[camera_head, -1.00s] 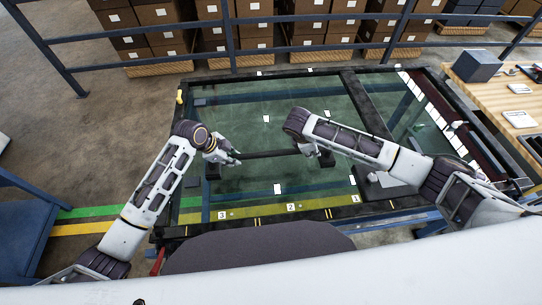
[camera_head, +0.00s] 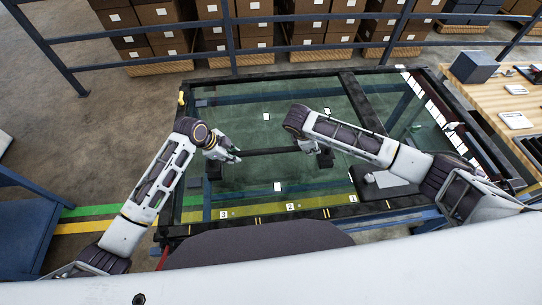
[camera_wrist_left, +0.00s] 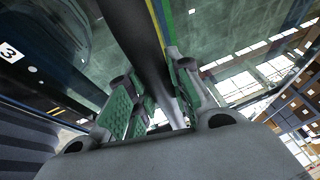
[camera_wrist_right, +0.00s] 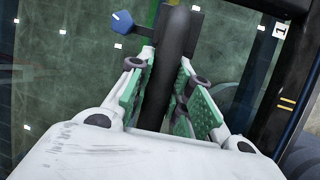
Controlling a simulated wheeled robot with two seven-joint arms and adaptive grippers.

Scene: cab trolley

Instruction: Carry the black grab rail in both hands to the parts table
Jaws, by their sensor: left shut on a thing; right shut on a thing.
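The black grab rail (camera_head: 268,151) spans between my two grippers, roughly level across the picture, over a dark framed surface with a greenish glassy middle. My left gripper (camera_head: 234,155) is shut on it near its left end; the left wrist view shows the rail (camera_wrist_left: 135,40) between the green finger pads. My right gripper (camera_head: 322,151) is shut near its right end; the right wrist view shows the rail (camera_wrist_right: 176,45) between its pads. My fingers hide parts of the rail. I cannot tell its exact height above the surface.
The front edge carries labels 1, 2 and 3 on a yellow strip (camera_head: 260,211). A wooden-topped table (camera_head: 500,90) with a dark blue box (camera_head: 475,66) stands right. A blue table (camera_head: 22,235) stands left. A blue railing (camera_head: 150,38) and boxes are behind.

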